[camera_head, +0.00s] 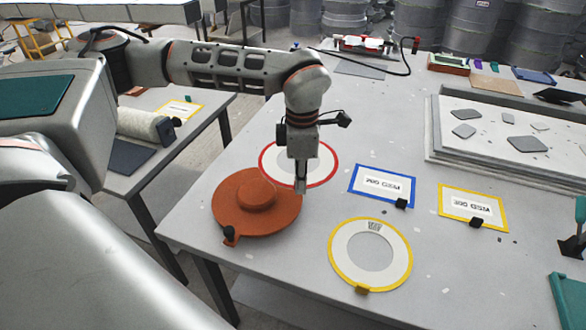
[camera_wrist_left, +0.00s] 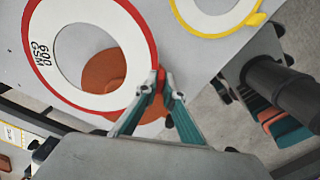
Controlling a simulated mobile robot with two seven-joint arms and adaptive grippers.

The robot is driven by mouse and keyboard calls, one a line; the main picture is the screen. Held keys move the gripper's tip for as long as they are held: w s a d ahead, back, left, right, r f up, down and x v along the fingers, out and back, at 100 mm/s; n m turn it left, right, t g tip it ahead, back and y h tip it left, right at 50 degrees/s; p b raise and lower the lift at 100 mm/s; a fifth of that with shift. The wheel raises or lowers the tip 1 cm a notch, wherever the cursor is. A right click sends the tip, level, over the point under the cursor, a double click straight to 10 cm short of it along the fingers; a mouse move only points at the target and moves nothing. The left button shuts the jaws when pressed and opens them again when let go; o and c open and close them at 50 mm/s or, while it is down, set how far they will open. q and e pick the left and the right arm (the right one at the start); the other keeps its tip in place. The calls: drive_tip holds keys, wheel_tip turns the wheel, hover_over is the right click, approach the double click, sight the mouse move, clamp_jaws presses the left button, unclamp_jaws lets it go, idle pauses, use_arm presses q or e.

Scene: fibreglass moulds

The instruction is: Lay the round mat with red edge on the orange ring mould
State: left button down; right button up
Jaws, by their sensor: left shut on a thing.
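The round mat with red edge (camera_head: 321,169) is a white ring marked 600 GSM. It also shows in the left wrist view (camera_wrist_left: 130,48). My left gripper (camera_head: 300,189) is shut on its rim, and the teal fingers (camera_wrist_left: 162,86) pinch the red edge in the wrist view. The orange ring mould (camera_head: 233,207) rests on the table, with a raised round centre and a small black knob at its front. In the head view the mat is at the mould's back right. The wrist view shows the mould (camera_wrist_left: 103,70) partly through the mat's hole. My right gripper is out of view.
A yellow-edged round mat (camera_head: 340,262) lies right of the mould. Blue-edged (camera_head: 358,183) and yellow-edged (camera_head: 452,202) rectangular mats lie farther right. A grey flat mould (camera_head: 434,130) stands at the back right, and a teal tray (camera_head: 572,300) at the front right. The table's front left edge is close to the mould.

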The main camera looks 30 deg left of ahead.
use_arm(q)
drive_tip(key=n, duration=0.4)
drive_tip(key=a+n, duration=0.1)
drive_tip(key=n, duration=0.3)
drive_tip(key=a+r+n+p, duration=0.1)
drive_tip(key=n, duration=0.3)
drive_tip(key=shift+w+a+n, duration=0.25)
drive_tip(key=shift+w+n, duration=0.05)
